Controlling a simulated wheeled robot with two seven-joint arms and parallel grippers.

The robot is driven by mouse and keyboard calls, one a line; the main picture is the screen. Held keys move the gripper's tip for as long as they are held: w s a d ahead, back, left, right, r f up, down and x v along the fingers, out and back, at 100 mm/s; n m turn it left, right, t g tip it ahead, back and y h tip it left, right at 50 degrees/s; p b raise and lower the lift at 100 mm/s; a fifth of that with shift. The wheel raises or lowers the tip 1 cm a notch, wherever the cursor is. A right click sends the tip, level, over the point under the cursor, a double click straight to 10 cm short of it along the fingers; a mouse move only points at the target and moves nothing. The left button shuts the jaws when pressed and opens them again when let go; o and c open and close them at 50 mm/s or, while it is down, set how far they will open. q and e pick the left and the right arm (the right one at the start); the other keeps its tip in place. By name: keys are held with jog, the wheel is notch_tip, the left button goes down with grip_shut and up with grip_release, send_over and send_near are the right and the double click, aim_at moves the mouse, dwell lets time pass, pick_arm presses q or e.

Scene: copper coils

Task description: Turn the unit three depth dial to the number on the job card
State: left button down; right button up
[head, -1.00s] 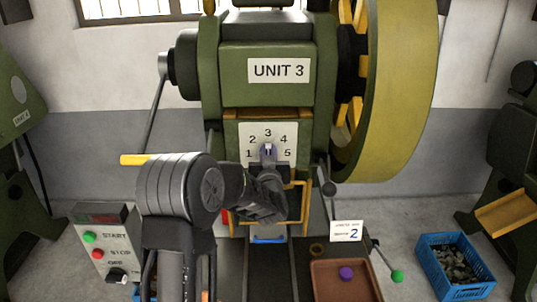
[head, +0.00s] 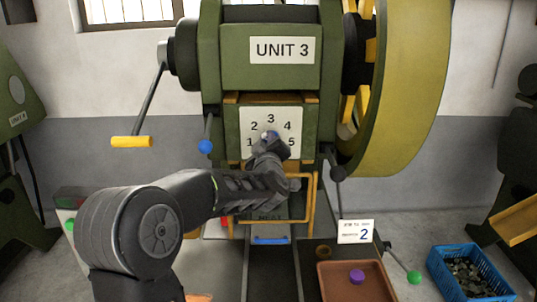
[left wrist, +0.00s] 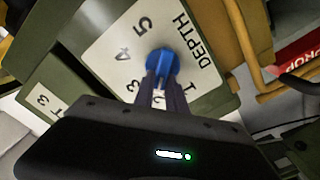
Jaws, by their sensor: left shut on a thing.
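The Unit 3 press has a white dial plate (head: 248,118) numbered 1 to 5. The blue depth dial (head: 272,133) sits at its centre, mostly covered by my gripper; a small pale mark shows on its upper left, towards the 2, but its exact setting is unclear. The dial (left wrist: 161,60) shows as a round blue knob in the left wrist view, below the word DEPTH's side of the plate. My left gripper (head: 269,144) is shut on the dial; its dark fingers (left wrist: 161,84) hide its near part. The job card (head: 356,232) reads 2. My right gripper is not in view.
A yellow-handled crank (head: 131,141) and a blue-knobbed lever (head: 205,147) stand left of the dial. An orange guard frame (head: 314,205) is below it. A brown tray (head: 334,285) with a purple knob and a blue crate (head: 466,294) are at lower right.

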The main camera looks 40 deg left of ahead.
pick_arm(q)
jog(key=shift+f+n+b, duration=0.15)
jog(key=shift+n+b, duration=0.75)
jog(key=c, duration=1.4)
grip_release()
jog(key=shift+o, duration=0.2)
jog(key=shift+s, duration=0.1)
jog(key=v, duration=0.7)
jog(key=shift+s+d+b, duration=0.2)
jog(key=shift+s+b, duration=0.1)
jog(key=shift+b, duration=0.05)
